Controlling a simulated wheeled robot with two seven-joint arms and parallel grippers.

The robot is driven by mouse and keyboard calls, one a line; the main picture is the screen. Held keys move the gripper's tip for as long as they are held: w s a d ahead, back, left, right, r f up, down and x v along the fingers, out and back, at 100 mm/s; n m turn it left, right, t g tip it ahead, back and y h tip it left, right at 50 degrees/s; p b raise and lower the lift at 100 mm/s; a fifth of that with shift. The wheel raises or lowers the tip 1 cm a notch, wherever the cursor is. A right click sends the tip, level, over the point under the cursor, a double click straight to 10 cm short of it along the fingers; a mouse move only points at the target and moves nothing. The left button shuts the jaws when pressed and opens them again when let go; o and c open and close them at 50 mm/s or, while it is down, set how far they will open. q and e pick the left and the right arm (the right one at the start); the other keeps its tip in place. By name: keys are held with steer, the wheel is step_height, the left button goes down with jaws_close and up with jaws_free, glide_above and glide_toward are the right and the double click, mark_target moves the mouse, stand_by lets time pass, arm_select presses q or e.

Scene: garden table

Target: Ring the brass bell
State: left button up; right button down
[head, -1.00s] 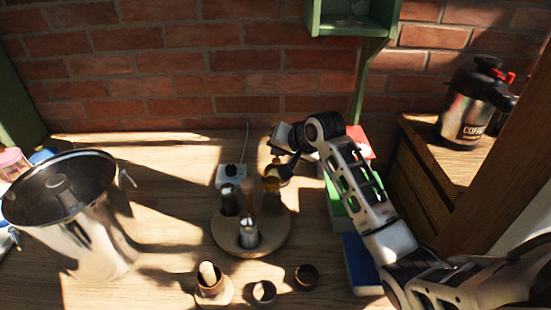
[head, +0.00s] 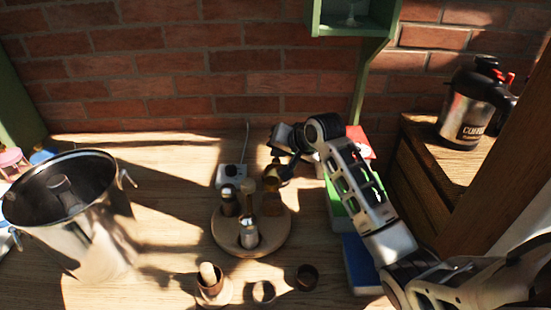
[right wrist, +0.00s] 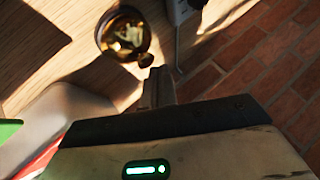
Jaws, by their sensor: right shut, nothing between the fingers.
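The brass bell (head: 271,182) stands at the back of the table, behind the round wooden tray and partly hidden by my right gripper. In the right wrist view the bell (right wrist: 122,30) is a shiny rounded brass shape at the top, with a small dark knob at its lower right. My right gripper (head: 282,163) is shut and empty, close above and beside the bell. In the right wrist view its fingertips (right wrist: 158,85) lie just below the knob; I cannot tell whether they touch it. My left gripper is not in view.
A round wooden tray (head: 228,245) holds several shakers in front of the bell. A white box with a dark knob (head: 231,176) is left of it. Books (head: 361,265) lie to the right. A large metal pot (head: 95,235) stands left. A brick wall (head: 200,85) closes the back.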

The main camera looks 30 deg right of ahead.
steer(key=shift+f, duration=0.5)
stand_by(0.4)
steer(key=shift+r+p, duration=0.4)
steer(key=shift+r, duration=0.15)
step_height(320, 180, up, 6)
stand_by(0.5)
stand_by(0.8)
